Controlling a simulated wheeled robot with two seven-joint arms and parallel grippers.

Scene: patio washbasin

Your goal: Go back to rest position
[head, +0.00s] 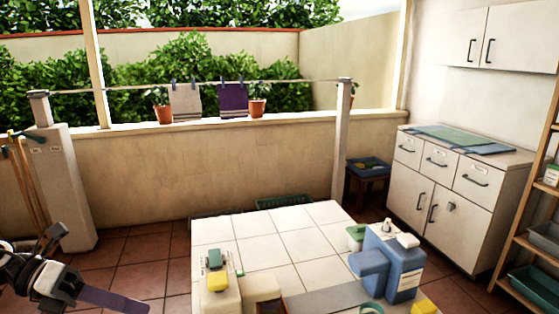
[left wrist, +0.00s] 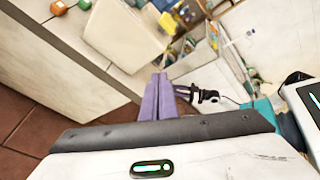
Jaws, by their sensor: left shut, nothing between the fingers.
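My left gripper (head: 140,305) is low at the left edge of the head view, over the tiled floor and left of the tiled counter. Its purple fingers point to the right. In the left wrist view the same fingers (left wrist: 162,78) lie together, shut, with nothing held between them. My right gripper shows in neither view.
A white-tiled counter (head: 270,250) stands front centre, with a blue container (head: 408,276) and yellow blocks on it. A pale post (head: 65,190) with wooden handles is at left. A white cabinet (head: 440,188) and a wooden shelf (head: 523,210) are at right. Open floor (head: 130,255) lies left of the counter.

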